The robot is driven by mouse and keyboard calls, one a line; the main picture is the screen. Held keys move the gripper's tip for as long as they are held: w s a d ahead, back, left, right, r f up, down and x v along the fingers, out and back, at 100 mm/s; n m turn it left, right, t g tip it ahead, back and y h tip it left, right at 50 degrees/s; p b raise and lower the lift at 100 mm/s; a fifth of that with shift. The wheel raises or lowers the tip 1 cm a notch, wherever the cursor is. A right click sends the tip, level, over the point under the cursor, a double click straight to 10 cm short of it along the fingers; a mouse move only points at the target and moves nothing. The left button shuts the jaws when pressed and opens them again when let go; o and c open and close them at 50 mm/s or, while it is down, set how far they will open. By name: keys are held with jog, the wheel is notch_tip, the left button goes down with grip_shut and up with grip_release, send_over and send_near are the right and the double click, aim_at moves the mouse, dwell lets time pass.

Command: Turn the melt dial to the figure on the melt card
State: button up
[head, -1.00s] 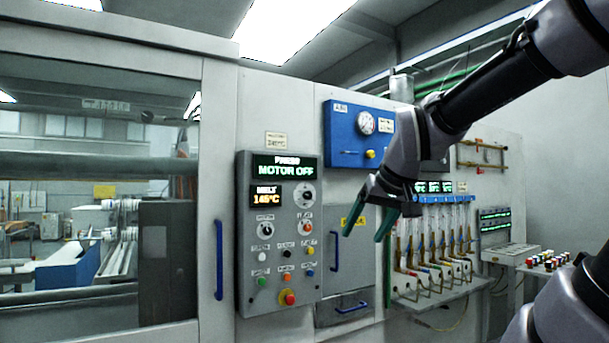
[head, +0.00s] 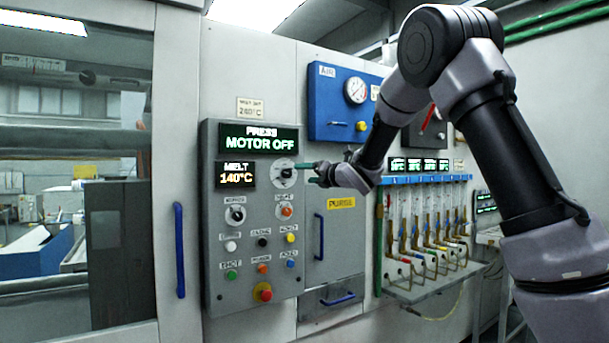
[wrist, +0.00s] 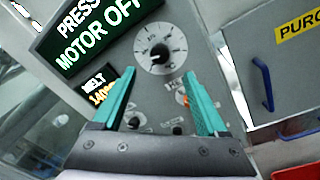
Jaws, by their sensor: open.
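The melt dial (head: 286,174), a white scale disc with a black knob, is at the upper right of the grey press panel. It also shows in the wrist view (wrist: 159,51), just beyond my fingertips. The melt display (head: 236,175) left of it reads 140°C in orange. The melt card (head: 250,107), a small cream label, is on the wall above the panel; its figure is small and looks like 240°C, but I cannot read it surely. My gripper (head: 307,173) is open, its teal fingers pointing at the dial from the right. The knob looks clear of both fingers.
The panel (head: 212,270) carries smaller knobs, coloured buttons and a red emergency stop (head: 262,292) below the dial. A blue air box (head: 330,100) projects at the upper right, above my gripper. A purge door with a blue handle (head: 319,237) is right of the panel.

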aim_at(289, 173)
jog(key=x, duration=1)
jog(key=shift+w+a, duration=0.2)
jog(key=shift+a, duration=0.05)
grip_shut()
